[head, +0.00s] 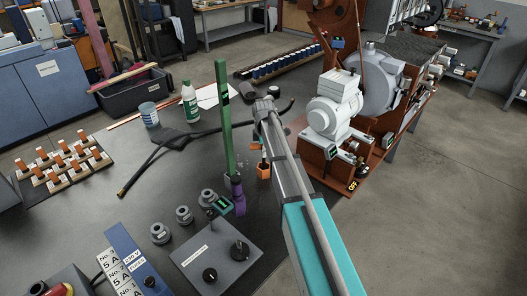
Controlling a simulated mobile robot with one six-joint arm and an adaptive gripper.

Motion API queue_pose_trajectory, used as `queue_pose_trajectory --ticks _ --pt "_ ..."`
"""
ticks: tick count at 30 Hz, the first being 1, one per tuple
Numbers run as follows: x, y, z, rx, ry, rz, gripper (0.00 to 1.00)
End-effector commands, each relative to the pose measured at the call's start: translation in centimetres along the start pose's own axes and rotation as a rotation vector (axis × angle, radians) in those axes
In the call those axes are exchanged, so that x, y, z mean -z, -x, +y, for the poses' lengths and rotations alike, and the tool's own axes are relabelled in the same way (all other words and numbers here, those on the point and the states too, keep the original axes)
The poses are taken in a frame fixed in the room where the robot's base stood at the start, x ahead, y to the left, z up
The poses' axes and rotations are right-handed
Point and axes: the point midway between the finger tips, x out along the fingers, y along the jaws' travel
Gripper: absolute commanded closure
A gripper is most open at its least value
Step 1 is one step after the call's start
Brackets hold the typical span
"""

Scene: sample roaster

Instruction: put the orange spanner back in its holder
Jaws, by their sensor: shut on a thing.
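My arm reaches in from the lower right, and its grey forearm covers most of my gripper (262,153). Only a small dark part of the gripper shows at the forearm's left edge, above the bench. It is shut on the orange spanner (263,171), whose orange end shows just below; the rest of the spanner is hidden. I cannot tell whether the spanner touches the bench. I cannot make out its holder for certain.
The dark bench (150,205) carries a grey control box (215,255) in front and round grey parts (184,215) beside it. The roaster machine (335,105) stands to the right.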

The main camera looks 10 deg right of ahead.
Motion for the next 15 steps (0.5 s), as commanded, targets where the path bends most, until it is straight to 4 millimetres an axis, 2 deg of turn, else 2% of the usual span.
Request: queue_pose_trajectory --ticks 12,13,15 --pt "0.0 -0.96 0.0 0.0 0.0 0.0 1.0" --pt "0.0 -0.84 0.0 0.0 0.0 0.0 0.57" --pt "0.0 -0.82 0.0 0.0 0.0 0.0 0.44"
